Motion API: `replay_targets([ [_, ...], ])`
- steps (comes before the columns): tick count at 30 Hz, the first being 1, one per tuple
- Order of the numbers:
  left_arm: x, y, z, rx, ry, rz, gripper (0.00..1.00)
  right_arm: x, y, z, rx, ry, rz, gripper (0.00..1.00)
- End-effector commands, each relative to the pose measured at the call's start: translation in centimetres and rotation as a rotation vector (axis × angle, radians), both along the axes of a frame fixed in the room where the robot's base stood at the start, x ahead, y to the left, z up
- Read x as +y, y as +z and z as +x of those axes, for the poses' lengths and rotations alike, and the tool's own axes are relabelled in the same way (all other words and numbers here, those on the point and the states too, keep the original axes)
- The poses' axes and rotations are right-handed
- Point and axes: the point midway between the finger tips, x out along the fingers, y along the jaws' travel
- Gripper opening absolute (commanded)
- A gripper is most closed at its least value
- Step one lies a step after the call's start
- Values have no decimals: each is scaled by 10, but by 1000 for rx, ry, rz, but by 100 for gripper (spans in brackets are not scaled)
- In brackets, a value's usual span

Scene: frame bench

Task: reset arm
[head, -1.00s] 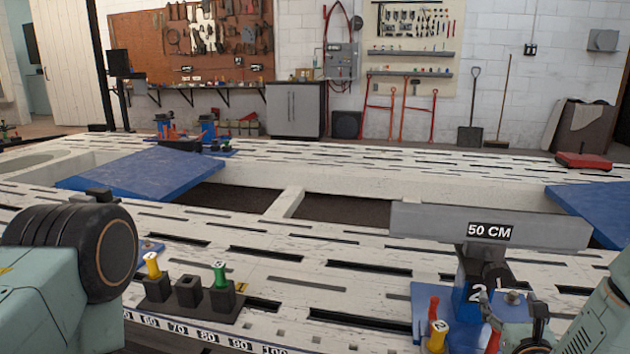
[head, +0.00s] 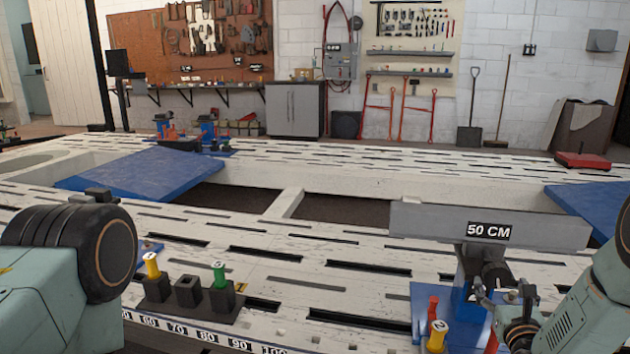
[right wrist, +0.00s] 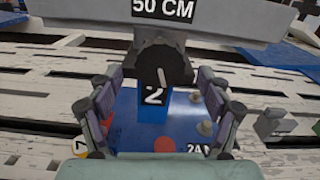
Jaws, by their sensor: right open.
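My right gripper (head: 508,292) is at the lower right in the head view, just in front of the blue stand marked 2. In the right wrist view its two fingers (right wrist: 160,108) are spread apart with nothing between them. The blue stand (right wrist: 150,103) shows beyond and below the fingers. A grey beam labelled 50 CM (head: 545,230) rests on top of the stand. My left arm shows at the left edge of the head view, but its gripper is out of the picture.
A dark holder (head: 187,290) carries a yellow-topped peg (head: 151,265) and a green-topped peg (head: 219,274). A yellow piece (head: 438,336) and a red lever (head: 433,308) stand near my right gripper. Blue plates (head: 140,174) lie on the white slotted bench (head: 300,240).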

Motion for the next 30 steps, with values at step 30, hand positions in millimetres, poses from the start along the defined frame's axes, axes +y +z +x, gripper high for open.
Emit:
replay_targets([
  [30,0,0,0,0,0,0,47,-6,0,25,162,-1,-672,78],
])
